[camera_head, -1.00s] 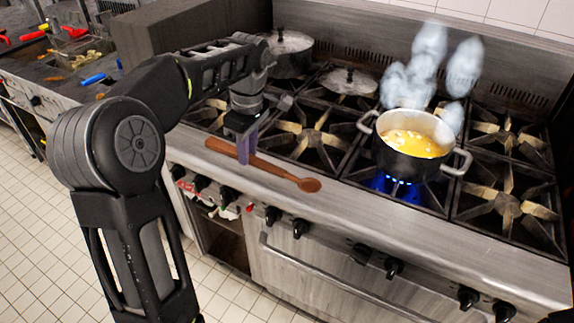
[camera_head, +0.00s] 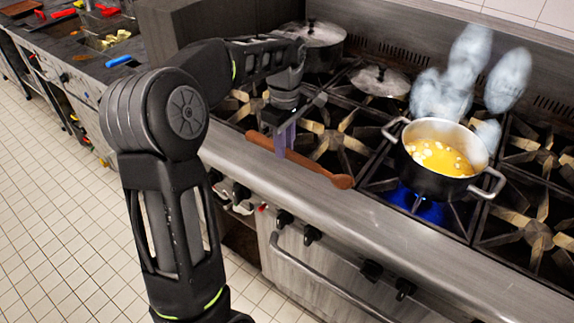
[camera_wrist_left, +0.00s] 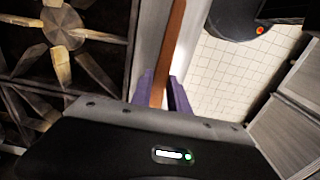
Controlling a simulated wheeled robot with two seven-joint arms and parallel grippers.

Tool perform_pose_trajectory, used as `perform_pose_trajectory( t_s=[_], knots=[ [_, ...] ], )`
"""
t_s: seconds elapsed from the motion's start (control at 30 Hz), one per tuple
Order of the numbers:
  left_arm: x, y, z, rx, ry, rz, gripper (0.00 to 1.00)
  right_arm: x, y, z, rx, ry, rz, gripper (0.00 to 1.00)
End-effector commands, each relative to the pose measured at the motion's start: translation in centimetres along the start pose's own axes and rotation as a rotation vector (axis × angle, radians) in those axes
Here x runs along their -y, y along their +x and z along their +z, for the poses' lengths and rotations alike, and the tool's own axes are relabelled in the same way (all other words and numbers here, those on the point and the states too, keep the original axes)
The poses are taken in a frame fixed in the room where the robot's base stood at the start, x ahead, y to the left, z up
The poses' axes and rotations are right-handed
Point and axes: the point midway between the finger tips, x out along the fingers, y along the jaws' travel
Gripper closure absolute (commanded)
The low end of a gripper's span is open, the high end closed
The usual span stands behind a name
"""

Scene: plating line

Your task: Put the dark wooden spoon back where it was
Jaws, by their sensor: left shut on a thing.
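The dark wooden spoon (camera_head: 319,169) is a long reddish-brown spoon along the front ledge of the stove, its bowl end toward the right. My left gripper (camera_head: 284,150), with purple fingers, is shut on its handle. In the left wrist view the handle (camera_wrist_left: 172,50) runs between the two purple fingers of the left gripper (camera_wrist_left: 163,92). I cannot tell whether the spoon touches the ledge or is just above it. My right gripper is not in view.
A steaming pot of yellow soup (camera_head: 437,165) stands on a lit blue burner to the right. A lidded pot (camera_head: 315,45) and a loose lid (camera_head: 380,82) are at the back. The steel front ledge (camera_head: 400,222) is clear right of the spoon. Knobs line the stove front.

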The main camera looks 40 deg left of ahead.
Motion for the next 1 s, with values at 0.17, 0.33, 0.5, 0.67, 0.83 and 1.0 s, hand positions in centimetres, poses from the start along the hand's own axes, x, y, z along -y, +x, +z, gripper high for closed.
perform_pose_trajectory(
  t_s=[0.17, 0.33, 0.5, 0.67, 0.83, 1.0],
  knots=[
    [0.0, 2.3, 0.0, 0.000, -0.001, -0.001, 1.00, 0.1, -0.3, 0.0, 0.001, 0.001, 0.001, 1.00],
    [0.0, 2.5, 0.0, 0.000, -0.001, 0.001, 1.00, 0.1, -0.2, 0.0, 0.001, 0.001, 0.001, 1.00],
    [0.0, 2.8, 0.0, 0.000, 0.000, -0.001, 1.00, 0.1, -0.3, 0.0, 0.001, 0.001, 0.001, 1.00],
    [0.1, 4.7, 0.0, 0.000, 0.000, -0.003, 1.00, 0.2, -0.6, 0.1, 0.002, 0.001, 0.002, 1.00],
    [0.0, 6.2, 0.1, 0.000, 0.000, 0.000, 1.00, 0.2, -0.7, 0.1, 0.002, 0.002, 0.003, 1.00],
    [0.0, 6.3, 0.1, -0.001, 0.000, 0.001, 1.00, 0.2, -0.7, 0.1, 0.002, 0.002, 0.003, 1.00]
  ],
)
